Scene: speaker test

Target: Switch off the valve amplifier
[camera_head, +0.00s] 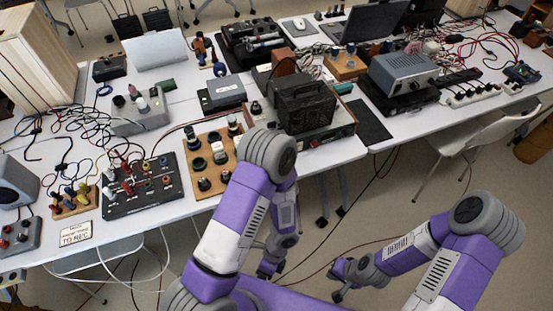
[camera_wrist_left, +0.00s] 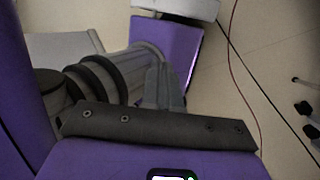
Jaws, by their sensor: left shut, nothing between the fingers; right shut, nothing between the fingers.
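A black box with a mesh cage (camera_head: 305,102), which looks like the valve amplifier, stands on the near table in the head view. It sits towards that table's right end. Its switch cannot be made out, and my left arm rises in front of the table close to it. My left gripper (camera_head: 267,272) hangs low over the floor, partly hidden by my arm, shut and empty. My right gripper (camera_head: 338,294) is also low over the floor, clear of the tables, shut and empty. The left wrist view shows mostly my own purple and grey parts and the floor.
A wooden board with dark round parts (camera_head: 212,160) and a black panel with plugs (camera_head: 140,185) lie left of the cage. A grey instrument (camera_head: 402,72) stands on the table to the right. A white chair (camera_head: 490,140) and loose floor cables are at right.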

